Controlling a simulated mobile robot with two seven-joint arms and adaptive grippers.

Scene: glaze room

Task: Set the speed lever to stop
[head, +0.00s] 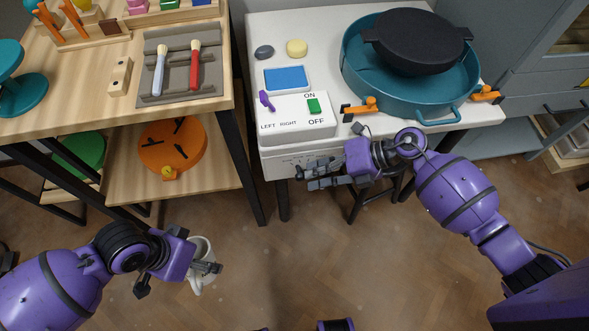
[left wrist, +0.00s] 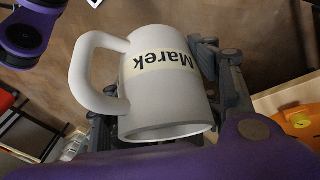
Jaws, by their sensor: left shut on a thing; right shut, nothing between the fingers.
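The wheel's white control box (head: 325,131) carries a purple lever (head: 265,101) above the words LEFT and RIGHT, and a green switch (head: 314,106) between ON and OFF. I cannot make out a lever marked for speed; small lettering on the white front below is partly hidden by my right gripper. My right gripper (head: 308,180) is shut and empty, close in front of that white front; I cannot tell whether it touches. My left gripper (head: 208,268) is shut on a white mug (head: 200,277), low over the floor. In the left wrist view, the mug (left wrist: 165,95) reads "Marek".
A wooden bench (head: 120,112) with brushes stands left. Floor between my arms is clear.

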